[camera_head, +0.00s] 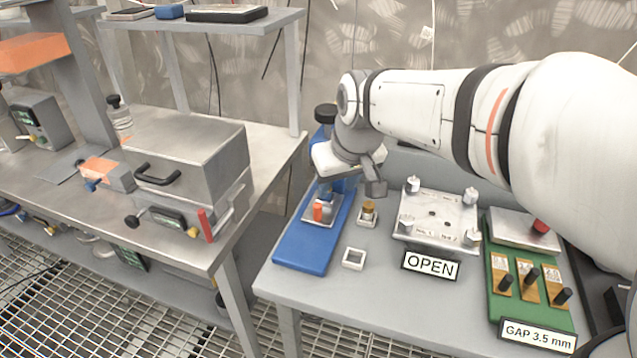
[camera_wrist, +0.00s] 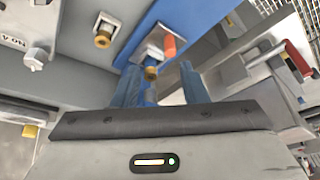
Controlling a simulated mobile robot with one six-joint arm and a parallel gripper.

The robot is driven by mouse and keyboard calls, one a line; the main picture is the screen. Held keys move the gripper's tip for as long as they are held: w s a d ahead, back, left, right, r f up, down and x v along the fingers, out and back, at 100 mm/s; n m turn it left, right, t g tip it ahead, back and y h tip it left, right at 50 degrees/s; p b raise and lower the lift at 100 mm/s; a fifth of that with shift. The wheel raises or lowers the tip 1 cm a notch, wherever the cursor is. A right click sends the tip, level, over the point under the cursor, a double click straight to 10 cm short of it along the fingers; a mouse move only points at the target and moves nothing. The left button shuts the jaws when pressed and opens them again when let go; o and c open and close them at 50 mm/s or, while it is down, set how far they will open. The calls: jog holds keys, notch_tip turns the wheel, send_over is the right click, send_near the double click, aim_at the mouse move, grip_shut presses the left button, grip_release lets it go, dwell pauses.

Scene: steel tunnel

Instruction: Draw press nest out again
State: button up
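The press has a blue base (camera_head: 300,246), which also shows in the wrist view (camera_wrist: 200,15). Its black top knob (camera_head: 325,112) stands behind my wrist. The nest, a small metal plate (camera_head: 311,219), lies low on the base; in the wrist view (camera_wrist: 146,52) it shows beyond my fingers. An orange part (camera_head: 317,211) stands at the nest, also in the wrist view (camera_wrist: 170,46). A small brass-coloured knob (camera_wrist: 151,73) shows between my blue fingertips. My gripper (camera_wrist: 160,72) points down over the nest, its fingers apart. Whether a finger touches the knob is unclear.
A metal plate with posts (camera_head: 433,215), an OPEN sign (camera_head: 430,265) and a green gauge board (camera_head: 500,310) are farther right. A gap separates the left bench (camera_head: 245,190).

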aim_at(318, 206)
jog(key=shift+n, duration=0.3)
jog(key=b+x, duration=0.1)
jog(key=x, duration=0.3)
jog(key=a+b+x, duration=0.1)
jog(key=x, duration=0.3)
jog(key=a+b+x, duration=0.1)
jog(key=x, duration=0.3)
jog(key=shift+w+r+b, duration=0.35)
jog(key=shift+b, duration=0.05)
grip_shut()
